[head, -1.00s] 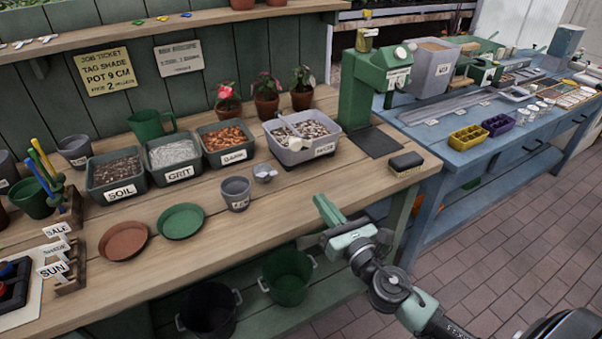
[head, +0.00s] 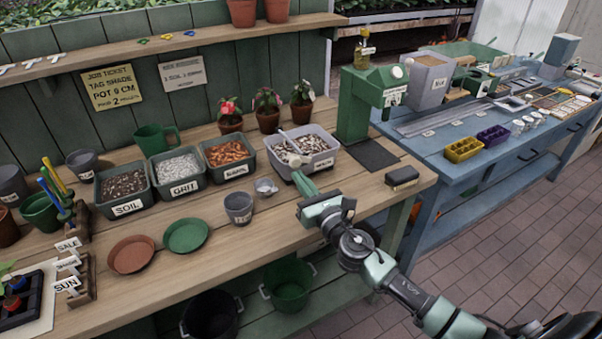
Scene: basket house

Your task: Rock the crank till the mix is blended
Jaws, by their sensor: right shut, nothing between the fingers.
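A grey tub (head: 327,163) of mixed pale and brown pieces stands on the wooden bench. A pale rod (head: 290,141) with a rounded lower end lies across its left part; whether this is the crank I cannot tell. The tub's front label is too blurred to read. My right gripper (head: 302,182) is shut and empty, just in front of the tub's near left side in the picture. Whether it touches the tub is unclear. A green stand machine (head: 362,108) with a pale round knob is behind, to the right. My left gripper is not in view.
Bins of soil (head: 123,188), grit (head: 178,174) and bark-like chips (head: 228,156) stand left of the tub. A grey pot (head: 238,208), a small metal item (head: 265,187) and a brush (head: 402,176) are nearby. The front bench strip is mostly clear.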

